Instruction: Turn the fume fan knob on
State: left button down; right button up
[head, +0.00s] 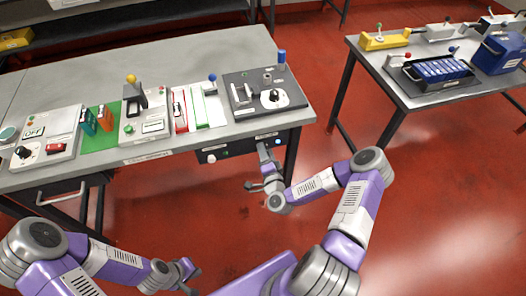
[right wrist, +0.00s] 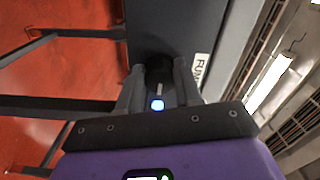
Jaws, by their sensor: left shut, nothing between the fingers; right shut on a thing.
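The fume fan panel (head: 238,149) is a dark box under the front edge of the long bench; it also shows in the right wrist view (right wrist: 165,25), with a partly hidden label (right wrist: 199,73) beginning "FUM". My right gripper (head: 262,147) is at the panel's right part. In the right wrist view my right gripper (right wrist: 159,68) is shut on the dark knob (right wrist: 163,82), which has a pale line on it; the fingers hide its sides. My left gripper (head: 189,273) is shut and empty, low at the front, away from the panel.
The bench (head: 190,52) carries several devices above the panel, including a dark box with a dial (head: 274,97) near its right end. A second table (head: 425,100) stands at the right. Red floor is clear between them.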

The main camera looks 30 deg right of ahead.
jog(key=shift+n, duration=0.4)
jog(key=o, duration=1)
jog(key=shift+o, duration=0.2)
jog(key=p+v, duration=0.1)
jog(key=v, duration=0.6)
jog(key=shift+s, duration=0.3)
